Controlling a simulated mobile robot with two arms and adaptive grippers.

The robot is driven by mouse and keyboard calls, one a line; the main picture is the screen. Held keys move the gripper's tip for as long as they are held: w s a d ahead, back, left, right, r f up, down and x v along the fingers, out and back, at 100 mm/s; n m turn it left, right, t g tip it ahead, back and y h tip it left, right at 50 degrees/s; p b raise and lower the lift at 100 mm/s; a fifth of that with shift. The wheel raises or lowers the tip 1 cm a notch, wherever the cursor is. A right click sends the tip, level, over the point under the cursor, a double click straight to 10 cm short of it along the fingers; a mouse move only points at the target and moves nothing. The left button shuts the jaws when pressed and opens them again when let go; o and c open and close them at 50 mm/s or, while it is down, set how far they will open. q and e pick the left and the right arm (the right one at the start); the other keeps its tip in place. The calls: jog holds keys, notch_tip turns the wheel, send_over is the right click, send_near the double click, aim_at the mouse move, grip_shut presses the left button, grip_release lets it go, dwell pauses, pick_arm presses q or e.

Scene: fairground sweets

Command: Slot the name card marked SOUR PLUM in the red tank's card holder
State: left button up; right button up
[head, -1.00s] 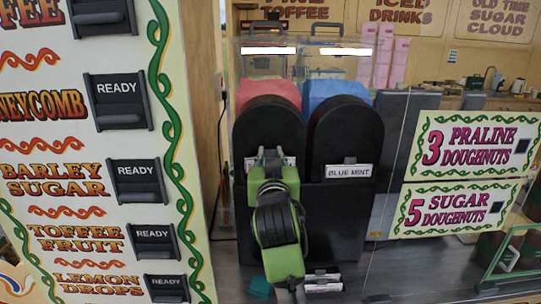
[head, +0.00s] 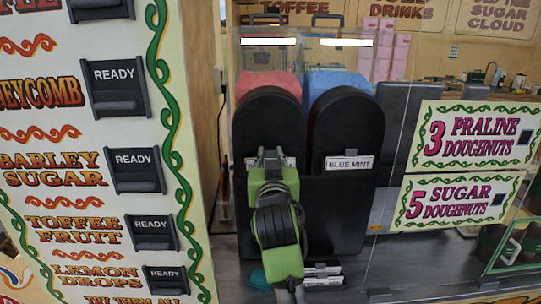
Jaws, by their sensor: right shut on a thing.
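The red tank (head: 268,85) has a tall black rounded front (head: 268,115). My right gripper (head: 270,156) is in front of it, shut on a white name card (head: 250,163). Only the card's ends show beside the fingers, so its writing is hidden. The card is level, at about the height of the label on the neighbouring tank. The red tank's card holder is hidden behind the card and gripper; I cannot tell whether the card is inside it. My left gripper is not in view.
The blue tank (head: 338,82) stands to the right with a BLUE MINT card (head: 349,163). More white cards (head: 322,273) sit low on the counter, beside a small teal block (head: 259,280). A sweets price board (head: 70,150) stands close on the left.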

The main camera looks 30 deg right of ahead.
jog(key=o, duration=1)
notch_tip(320, 180, up, 10)
jog(key=shift+f, duration=0.1)
